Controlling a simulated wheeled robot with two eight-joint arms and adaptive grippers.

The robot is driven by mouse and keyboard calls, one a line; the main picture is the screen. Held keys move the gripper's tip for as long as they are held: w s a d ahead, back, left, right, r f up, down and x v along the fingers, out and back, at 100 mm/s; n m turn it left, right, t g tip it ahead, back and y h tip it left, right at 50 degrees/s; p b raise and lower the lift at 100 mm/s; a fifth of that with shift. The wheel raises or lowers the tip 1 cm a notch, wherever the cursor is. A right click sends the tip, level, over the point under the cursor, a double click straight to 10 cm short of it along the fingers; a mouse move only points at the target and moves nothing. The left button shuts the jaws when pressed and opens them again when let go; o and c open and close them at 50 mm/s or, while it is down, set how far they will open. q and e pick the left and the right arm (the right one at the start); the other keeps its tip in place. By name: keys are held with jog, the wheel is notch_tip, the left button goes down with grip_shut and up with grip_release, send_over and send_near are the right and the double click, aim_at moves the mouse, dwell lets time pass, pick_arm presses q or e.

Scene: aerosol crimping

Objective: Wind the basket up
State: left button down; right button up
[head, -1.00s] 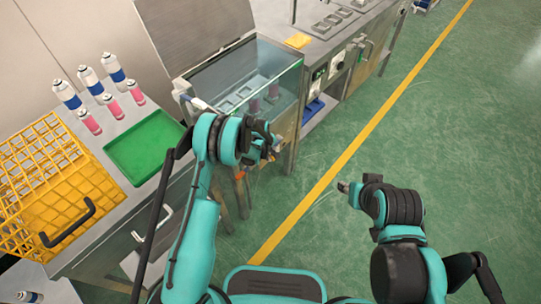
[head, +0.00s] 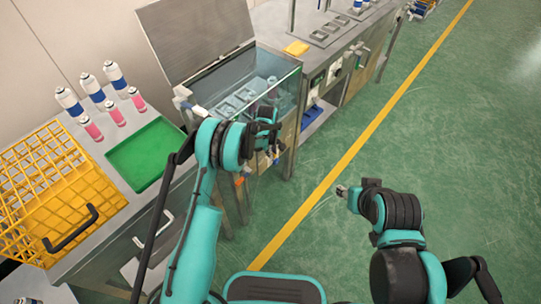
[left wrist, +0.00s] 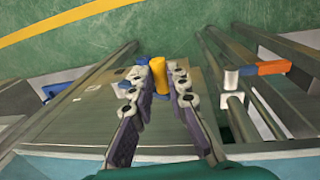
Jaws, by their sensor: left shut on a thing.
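The glass-walled water tank (head: 285,93) stands at the bench with its grey lid raised. A grey basket (head: 240,101) with square openings shows inside it; its depth is hard to tell. My left gripper (head: 268,128) is at the front of the tank. In the left wrist view, its two fingers (left wrist: 162,82) are closed around a yellow-orange handle (left wrist: 159,70). My gripper partly hides the tank's front and the handle's mount. My right gripper (head: 343,191) is over the open floor, away from the tank; its finger state is unclear.
A green tray (head: 146,153), a yellow wire crate (head: 50,185) with a black handle and several white-blue and pink cans stand on the left bench. The floor at right is clear.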

pick_arm(q)
jog(key=shift+w+d+r, duration=0.45)
jog(key=shift+w+d, duration=0.15)
jog(key=shift+d, duration=0.1)
jog(key=c, duration=1.6)
grip_release()
jog(key=shift+o, duration=0.6)
jog(key=shift+w+d+f, duration=0.25)
jog(key=shift+w+f, duration=0.1)
jog(key=shift+w, duration=0.05)
jog(key=shift+s+a+r, duration=0.15)
jog(key=shift+a, duration=0.05)
jog(key=shift+a, duration=0.15)
notch_tip(320, 180, up, 12)
jog(key=s+a, duration=0.1)
jog(key=shift+s, duration=0.25)
jog(key=shift+c, duration=0.3)
